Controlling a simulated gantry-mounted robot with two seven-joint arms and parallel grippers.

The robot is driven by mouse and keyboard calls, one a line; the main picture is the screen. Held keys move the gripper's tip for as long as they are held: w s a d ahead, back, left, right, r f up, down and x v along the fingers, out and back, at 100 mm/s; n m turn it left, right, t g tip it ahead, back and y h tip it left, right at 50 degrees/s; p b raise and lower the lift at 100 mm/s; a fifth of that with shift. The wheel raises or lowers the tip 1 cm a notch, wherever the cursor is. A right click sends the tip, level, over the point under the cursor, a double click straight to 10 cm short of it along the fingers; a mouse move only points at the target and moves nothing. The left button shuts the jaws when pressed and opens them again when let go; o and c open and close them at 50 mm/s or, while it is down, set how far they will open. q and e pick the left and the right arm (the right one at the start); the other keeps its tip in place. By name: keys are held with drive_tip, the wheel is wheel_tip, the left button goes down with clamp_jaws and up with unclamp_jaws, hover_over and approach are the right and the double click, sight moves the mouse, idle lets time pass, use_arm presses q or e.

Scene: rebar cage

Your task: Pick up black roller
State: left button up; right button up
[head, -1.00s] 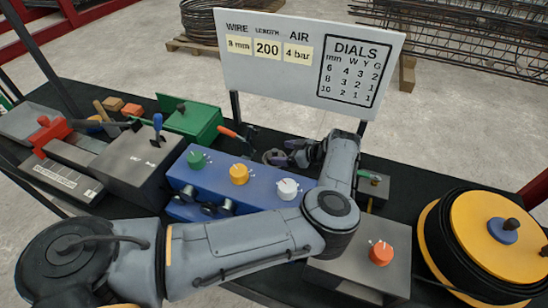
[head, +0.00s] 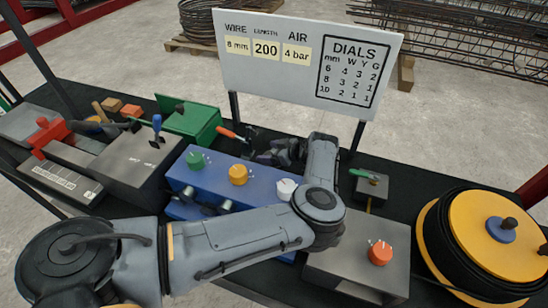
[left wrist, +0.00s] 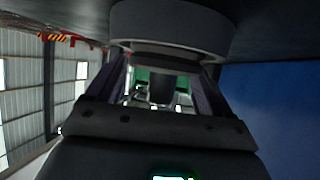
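The black roller (left wrist: 170,28) shows in the left wrist view as a dark round flange with a narrower dark stub below it, close in front of the gripper. In the head view it is largely hidden by my fingers behind the blue dial box (head: 230,178). My left gripper (head: 268,152) reaches leftward behind that box, low over the bench. In the left wrist view its fingers (left wrist: 160,85) stand apart on either side of the stub, with gaps visible. Contact with the roller cannot be made out. My right gripper is not in view.
An orange-handled tool (head: 230,133) and a green box (head: 192,122) lie left of the gripper. The sign board (head: 310,60) stands behind. A small grey box with a green lever (head: 371,186) and a yellow wire spool (head: 490,240) are to the right.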

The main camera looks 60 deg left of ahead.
use_arm(q)
drive_tip(key=c, duration=1.4)
drive_tip(key=shift+f, duration=0.1)
clamp_jaws()
